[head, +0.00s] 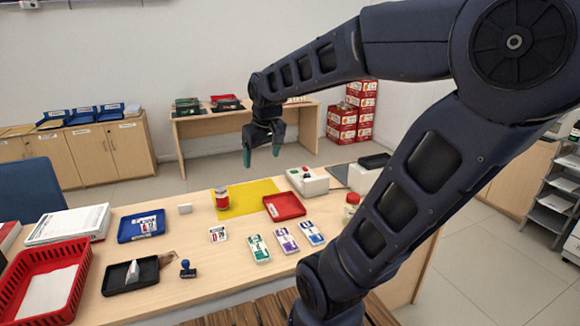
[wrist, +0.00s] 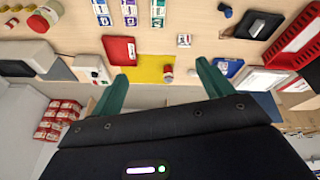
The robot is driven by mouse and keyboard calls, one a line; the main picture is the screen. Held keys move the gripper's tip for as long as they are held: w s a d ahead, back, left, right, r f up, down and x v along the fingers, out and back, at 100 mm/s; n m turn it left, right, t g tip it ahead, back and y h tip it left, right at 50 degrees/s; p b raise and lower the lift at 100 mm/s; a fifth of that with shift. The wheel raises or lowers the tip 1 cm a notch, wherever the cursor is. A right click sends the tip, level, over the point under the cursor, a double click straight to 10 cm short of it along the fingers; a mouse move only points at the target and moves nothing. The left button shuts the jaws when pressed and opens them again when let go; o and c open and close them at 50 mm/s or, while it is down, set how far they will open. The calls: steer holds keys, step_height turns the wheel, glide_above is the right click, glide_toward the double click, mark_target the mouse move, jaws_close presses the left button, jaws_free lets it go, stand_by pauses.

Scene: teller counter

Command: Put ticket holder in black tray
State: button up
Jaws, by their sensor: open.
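A small white holder with a printed number ticket (head: 218,234), which looks like the ticket holder, lies on the counter in the middle; it also shows in the wrist view (wrist: 184,40). My gripper (head: 262,155) is open and empty, raised above the far side of the counter, well apart from both. Its green fingers (wrist: 162,72) frame the yellow mat in the wrist view.
A red basket (head: 77,252) and blue stamp (head: 187,270) flank the black tray. A blue tray (head: 123,231) sits behind it. A red tray (head: 286,205) and several ticket packs (head: 259,248) lie right of the holder.

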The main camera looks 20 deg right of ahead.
steer(key=s+d+m, duration=0.3)
steer(key=s+d, duration=0.2)
steer(key=s, duration=0.3)
steer(key=shift+s+f+t, duration=0.35)
steer(key=shift+t, duration=0.05)
